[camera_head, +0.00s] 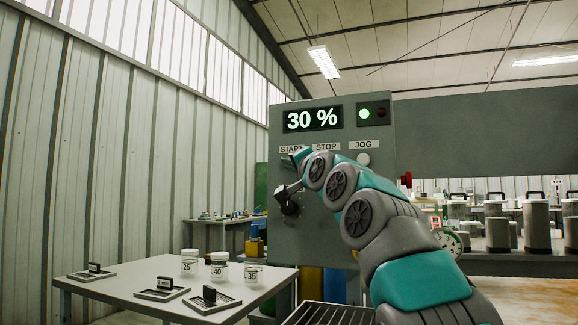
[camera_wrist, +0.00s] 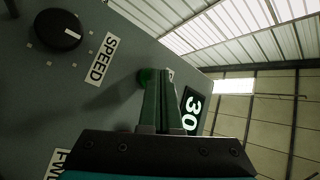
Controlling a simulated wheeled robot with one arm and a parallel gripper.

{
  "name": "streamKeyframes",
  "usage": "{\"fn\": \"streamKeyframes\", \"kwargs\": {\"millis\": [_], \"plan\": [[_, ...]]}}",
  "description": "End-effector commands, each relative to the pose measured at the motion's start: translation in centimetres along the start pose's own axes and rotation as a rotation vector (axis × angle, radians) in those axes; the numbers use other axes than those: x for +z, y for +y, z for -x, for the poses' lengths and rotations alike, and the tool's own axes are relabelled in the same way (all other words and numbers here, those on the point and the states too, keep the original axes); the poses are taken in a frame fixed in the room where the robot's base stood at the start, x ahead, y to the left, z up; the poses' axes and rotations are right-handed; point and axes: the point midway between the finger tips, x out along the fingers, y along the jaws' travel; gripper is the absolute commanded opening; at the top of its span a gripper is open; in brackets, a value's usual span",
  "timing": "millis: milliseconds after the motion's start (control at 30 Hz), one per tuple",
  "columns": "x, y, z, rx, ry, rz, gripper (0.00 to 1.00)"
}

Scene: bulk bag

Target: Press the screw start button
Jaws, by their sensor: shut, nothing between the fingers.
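A grey control panel (camera_head: 335,230) stands ahead, with START, STOP and JOG labels in a row under its display. In the wrist view my gripper (camera_wrist: 161,74) is shut and empty, its fingers pointing at the panel. A green round button (camera_wrist: 145,80) shows beside and partly behind the fingertips. I cannot tell whether they touch it. In the head view my wrist covers the area under START (camera_head: 291,150) and hides the button there. A pale button (camera_head: 363,159) sits under JOG.
The display (camera_head: 313,118) reads 30 %, with a lit green lamp (camera_head: 364,114) to its right. A black SPEED knob (camera_wrist: 58,30) is on the panel. A white table (camera_head: 130,275) with labelled jars and small frames stands at left. Metal canisters (camera_head: 537,225) stand at right.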

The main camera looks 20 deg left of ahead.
Motion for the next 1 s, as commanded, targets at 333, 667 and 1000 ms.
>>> {"fn": "streamKeyframes", "kwargs": {"millis": [333, 667, 1000], "plan": [[0.5, -0.6, 0.7, -0.003, 0.000, 0.001, 0.00], [1.0, -1.1, 1.4, -0.005, 0.000, 0.002, 0.00], [2.5, -2.6, 3.5, -0.004, 0.000, 0.002, 0.00]]}}
